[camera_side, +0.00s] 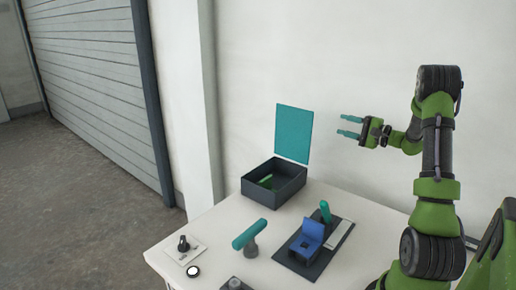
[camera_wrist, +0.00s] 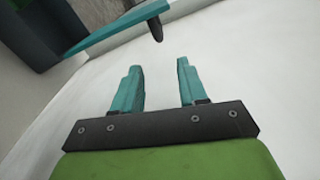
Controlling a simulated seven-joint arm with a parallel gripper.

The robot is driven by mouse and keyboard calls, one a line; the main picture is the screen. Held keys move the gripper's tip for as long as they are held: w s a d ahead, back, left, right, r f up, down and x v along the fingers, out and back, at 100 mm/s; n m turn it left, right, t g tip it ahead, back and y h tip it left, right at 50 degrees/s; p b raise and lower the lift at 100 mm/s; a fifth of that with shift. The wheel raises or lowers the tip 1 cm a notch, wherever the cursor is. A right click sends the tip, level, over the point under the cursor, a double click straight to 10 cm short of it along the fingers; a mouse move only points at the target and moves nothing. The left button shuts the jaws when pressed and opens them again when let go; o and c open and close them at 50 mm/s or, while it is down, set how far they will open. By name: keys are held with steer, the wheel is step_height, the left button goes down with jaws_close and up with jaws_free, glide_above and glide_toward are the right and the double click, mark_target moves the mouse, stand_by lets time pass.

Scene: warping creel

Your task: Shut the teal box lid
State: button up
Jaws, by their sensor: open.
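The teal lid (camera_side: 293,133) stands upright, open, at the back of a dark box (camera_side: 272,190) on the far part of the table. Something green lies inside the box. My gripper (camera_side: 346,126) is raised to the right of the lid, apart from it, with its teal fingers pointing left toward it. The fingers are open and empty in the wrist view (camera_wrist: 158,85). In the wrist view the teal lid (camera_wrist: 115,28) shows edge-on at the upper left, beyond the fingertips, beside the dark box (camera_wrist: 35,35).
On the white table (camera_side: 215,222) stand a teal-topped post (camera_side: 246,237), a blue part (camera_side: 307,241) on a dark mat (camera_side: 318,262), a teal-handled tool (camera_side: 325,211), a black knob (camera_side: 183,244) and a round white-faced piece (camera_side: 193,271). A wall runs behind the table.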

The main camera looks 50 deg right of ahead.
mark_target(303, 114)
steer(key=w, duration=1.6)
steer(key=shift+w+a, duration=0.1)
steer(key=shift+w, duration=0.2)
steer(key=shift+r, duration=0.1)
jaws_close()
